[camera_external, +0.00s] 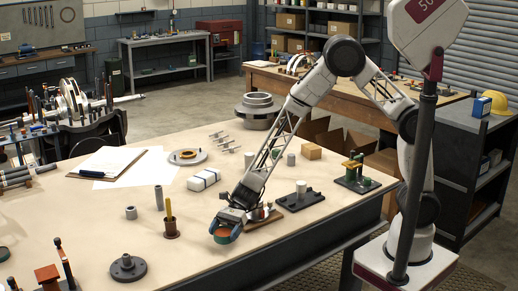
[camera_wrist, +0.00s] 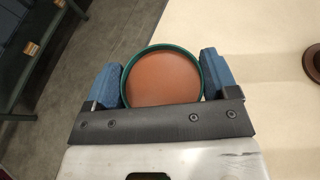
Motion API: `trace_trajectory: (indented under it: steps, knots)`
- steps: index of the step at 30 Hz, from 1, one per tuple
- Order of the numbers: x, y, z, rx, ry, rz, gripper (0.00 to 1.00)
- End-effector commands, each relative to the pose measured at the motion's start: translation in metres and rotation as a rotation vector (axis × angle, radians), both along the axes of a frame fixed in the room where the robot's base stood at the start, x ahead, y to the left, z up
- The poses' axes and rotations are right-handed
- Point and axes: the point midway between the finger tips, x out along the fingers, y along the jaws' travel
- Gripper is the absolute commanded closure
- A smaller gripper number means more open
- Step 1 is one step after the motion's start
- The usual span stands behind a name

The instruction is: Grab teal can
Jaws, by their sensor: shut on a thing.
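The teal can (camera_external: 222,236) is short and round, with a teal rim and a brown-orange top. It is near the front edge of the beige table. In the wrist view the can (camera_wrist: 162,78) sits between two blue finger pads, one at its left side and one at its right. My gripper (camera_external: 226,228) is shut on the can. The dark gripper bar hides the can's near edge in the wrist view. I cannot tell whether the can rests on the table or is slightly raised.
On the table (camera_external: 190,262), a brown cup with a yellow stick (camera_external: 170,226), a dark flanged disc (camera_external: 128,267) and a grey cylinder (camera_external: 159,197) stand left of my gripper. A white wrapped block (camera_external: 203,180) lies behind it. The table's front edge is close by.

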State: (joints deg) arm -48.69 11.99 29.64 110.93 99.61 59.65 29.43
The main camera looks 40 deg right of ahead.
Motion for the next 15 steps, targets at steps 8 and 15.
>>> trace_trajectory:
  steps: [8,15]
  knots:
    - [-0.024,-0.04,0.005,0.0,0.0,-0.001,0.59]
    - [-0.039,-0.065,0.007,0.0,-0.001,0.0,0.59]
